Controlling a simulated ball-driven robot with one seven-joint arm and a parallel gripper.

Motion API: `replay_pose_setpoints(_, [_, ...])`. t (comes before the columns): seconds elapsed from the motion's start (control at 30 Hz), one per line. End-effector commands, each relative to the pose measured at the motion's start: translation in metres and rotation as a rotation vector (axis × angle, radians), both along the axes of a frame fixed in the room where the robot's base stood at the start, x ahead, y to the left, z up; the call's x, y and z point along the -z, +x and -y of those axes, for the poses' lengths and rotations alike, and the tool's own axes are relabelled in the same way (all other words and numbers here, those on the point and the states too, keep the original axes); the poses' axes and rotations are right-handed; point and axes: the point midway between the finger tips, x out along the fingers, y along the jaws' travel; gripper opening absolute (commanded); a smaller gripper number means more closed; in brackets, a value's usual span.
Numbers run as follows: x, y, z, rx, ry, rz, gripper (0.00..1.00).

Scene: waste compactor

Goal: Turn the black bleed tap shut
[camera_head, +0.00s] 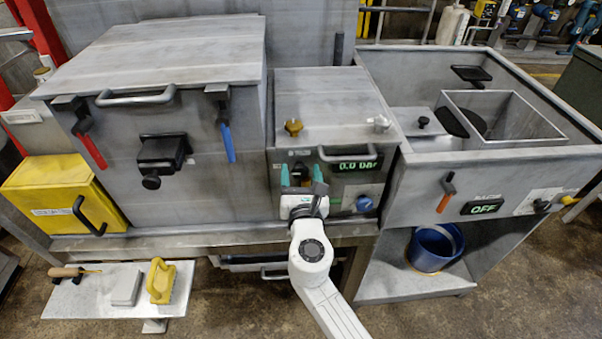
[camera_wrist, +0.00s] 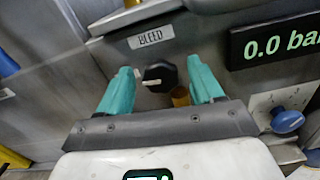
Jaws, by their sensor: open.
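The black bleed tap (camera_wrist: 160,76) is a round black knob with a pale pointer line, under a label reading BLEED (camera_wrist: 151,37) in the wrist view. A brass-coloured piece (camera_wrist: 180,96) shows just below and to its right. My gripper (camera_wrist: 165,82) is open, with one teal finger on each side of the tap. Whether a finger touches it I cannot tell.
A green display (camera_wrist: 285,45) reading 0.0 bar is right of the tap. A blue knob (camera_head: 364,203) sits below it, and a grey bar handle (camera_head: 348,156) crosses above. A red lever (camera_head: 92,150) and blue lever (camera_head: 228,142) hang on the left unit.

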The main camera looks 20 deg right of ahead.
Motion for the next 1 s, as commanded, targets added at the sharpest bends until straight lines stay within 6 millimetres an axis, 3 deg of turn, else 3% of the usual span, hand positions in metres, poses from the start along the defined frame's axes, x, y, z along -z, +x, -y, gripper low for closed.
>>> replay_pose_setpoints(0.3, [0.0001,0.0020,0.0010,0.000,0.000,0.000,0.65])
replay_pose_setpoints(0.83, [0.0000,0.0018,0.0008,0.000,0.000,0.000,0.14])
replay_pose_setpoints(1.0, [0.0003,0.0017,0.0008,0.000,0.007,0.002,0.14])
